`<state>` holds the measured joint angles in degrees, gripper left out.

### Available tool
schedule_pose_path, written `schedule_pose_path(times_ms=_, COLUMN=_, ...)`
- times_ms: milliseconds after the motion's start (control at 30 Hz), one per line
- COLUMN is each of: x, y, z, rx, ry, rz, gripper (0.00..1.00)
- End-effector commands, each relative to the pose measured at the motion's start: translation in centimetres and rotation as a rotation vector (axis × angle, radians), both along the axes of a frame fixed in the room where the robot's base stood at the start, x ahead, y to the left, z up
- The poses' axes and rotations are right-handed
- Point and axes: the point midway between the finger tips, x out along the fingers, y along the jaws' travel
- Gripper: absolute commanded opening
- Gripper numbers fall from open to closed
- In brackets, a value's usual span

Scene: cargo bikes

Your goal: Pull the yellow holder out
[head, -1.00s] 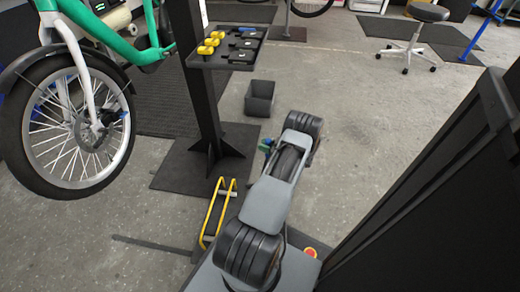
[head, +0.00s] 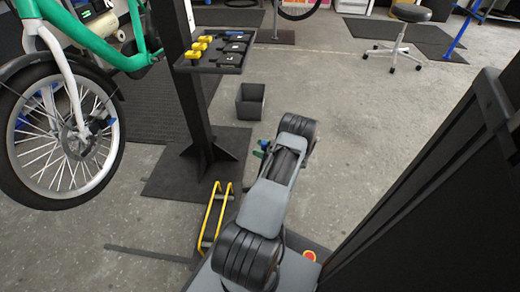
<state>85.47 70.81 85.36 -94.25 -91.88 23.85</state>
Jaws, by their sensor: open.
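Several yellow pieces (head: 199,46) stand in a row at the left side of a dark tray (head: 211,68) on a black post, in the upper part of the head view. A low frame with two yellow rails (head: 215,217) also stands on the floor beside my base. I cannot tell for certain which one is the yellow holder. My grey and black arm is folded up over my base, away from the tray and the post. My gripper's fingers cannot be made out; the arm hides them.
The black post (head: 197,110) stands on a dark floor plate (head: 160,185). A dark bin (head: 250,101) sits to its right. A green bike (head: 95,40) with a large front wheel (head: 62,135) is at the left. A stool (head: 398,40) is far right. Open concrete floor lies right of the bin.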

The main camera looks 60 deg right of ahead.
Motion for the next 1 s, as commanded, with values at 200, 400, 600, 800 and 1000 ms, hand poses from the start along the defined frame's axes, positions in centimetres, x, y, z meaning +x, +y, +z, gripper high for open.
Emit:
schedule_pose_path(times_ms=200, x=-0.4, y=-0.2, z=0.1, rx=-0.001, ry=0.000, rz=-0.003, gripper=0.54)
schedule_pose_path(times_ms=400, x=-3.3, y=-0.6, z=0.2, rx=0.000, ry=0.001, rz=-0.006, gripper=0.54)
schedule_pose_path(times_ms=600, x=-7.5, y=-1.3, z=0.2, rx=-0.002, ry=0.000, rz=-0.006, gripper=0.54)
schedule_pose_path(times_ms=800, x=-11.0, y=-1.8, z=0.1, rx=0.000, ry=-0.001, rz=-0.004, gripper=0.54)
schedule_pose_path(times_ms=1000, x=-13.0, y=-2.1, z=0.0, rx=-0.001, ry=-0.001, rz=-0.001, gripper=0.54)
